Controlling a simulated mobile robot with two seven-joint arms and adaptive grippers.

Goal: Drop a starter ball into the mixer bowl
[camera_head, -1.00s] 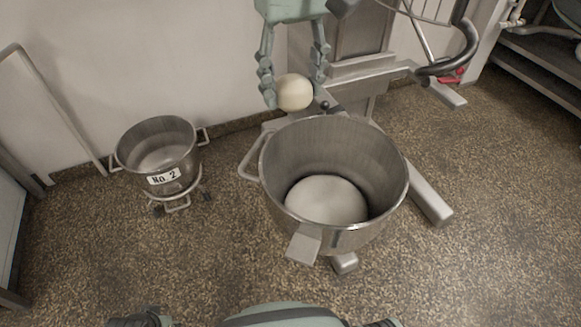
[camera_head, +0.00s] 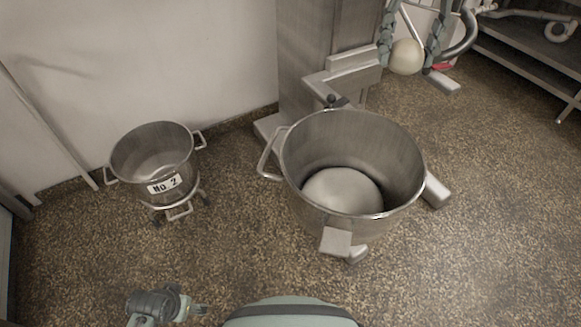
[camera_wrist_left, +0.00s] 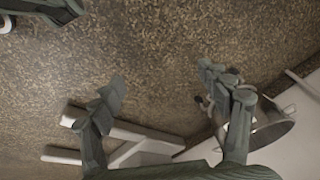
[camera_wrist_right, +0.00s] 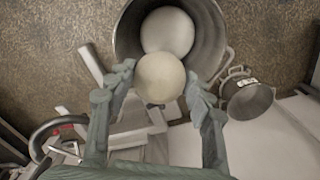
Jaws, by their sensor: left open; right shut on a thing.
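The large steel mixer bowl (camera_head: 345,138) stands open in the middle of the head view, with a pale white mass (camera_head: 342,190) in its bottom. My right gripper (camera_head: 409,50) is shut on a round cream starter ball (camera_head: 406,60), up and right of the bowl in that picture. In the right wrist view the ball (camera_wrist_right: 160,78) sits between the fingertips, and the bowl (camera_wrist_right: 209,38) shows behind it, the ball overlapping its near rim in the picture. My left gripper (camera_wrist_left: 160,85) is open and empty in the left wrist view, above the floor.
A smaller steel bowl labelled "No 2" (camera_head: 152,145) stands on a wheeled stand at left. The mixer column (camera_head: 318,50) rises behind the large bowl, and its legs spread on the floor. A steel shelf (camera_head: 525,60) is at the far right. The speckled floor in front is clear.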

